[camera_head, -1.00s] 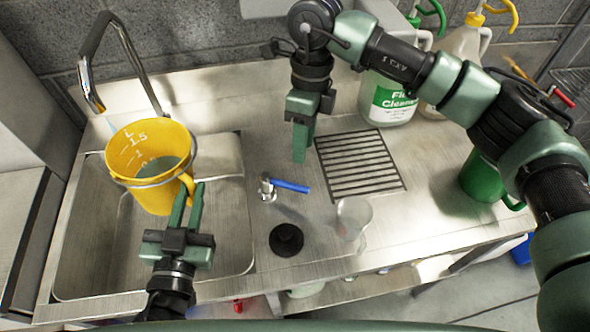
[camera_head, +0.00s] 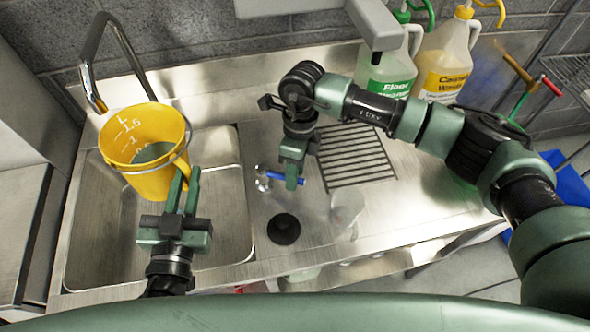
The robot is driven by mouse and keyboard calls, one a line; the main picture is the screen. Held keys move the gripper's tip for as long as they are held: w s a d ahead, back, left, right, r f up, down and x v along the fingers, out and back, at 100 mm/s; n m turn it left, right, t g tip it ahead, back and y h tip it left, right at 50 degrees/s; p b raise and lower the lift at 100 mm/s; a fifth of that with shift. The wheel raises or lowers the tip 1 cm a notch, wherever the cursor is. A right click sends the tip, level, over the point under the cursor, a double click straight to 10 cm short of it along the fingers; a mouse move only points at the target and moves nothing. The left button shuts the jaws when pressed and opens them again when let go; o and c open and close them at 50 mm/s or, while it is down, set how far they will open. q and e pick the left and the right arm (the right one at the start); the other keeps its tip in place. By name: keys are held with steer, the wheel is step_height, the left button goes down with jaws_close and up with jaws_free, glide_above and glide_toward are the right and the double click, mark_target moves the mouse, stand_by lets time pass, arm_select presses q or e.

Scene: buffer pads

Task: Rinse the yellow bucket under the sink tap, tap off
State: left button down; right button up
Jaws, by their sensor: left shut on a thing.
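The yellow bucket (camera_head: 135,140) is tilted over the sink basin (camera_head: 110,240), its mouth below the end of the tap spout (camera_head: 128,58). Greyish contents show inside it. I see no clear stream from the spout. My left gripper (camera_head: 181,192) is shut on the bucket's handle at its right side. The tap's blue lever (camera_head: 280,177) stands on the counter right of the basin and points right. My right gripper (camera_head: 291,178) is at the lever's right end, overlapping it in the picture. Its fingers look edge-on, so I cannot tell contact or opening.
A round black stopper (camera_head: 284,229) and a clear cup (camera_head: 346,207) are on the counter near the lever. A drain grate (camera_head: 353,156) lies behind the cup. Cleaner jugs (camera_head: 386,72) (camera_head: 447,62) stand at the back. My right arm covers the counter's right part.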

jaws_close()
steer(key=shift+r, duration=0.15)
stand_by(1.1)
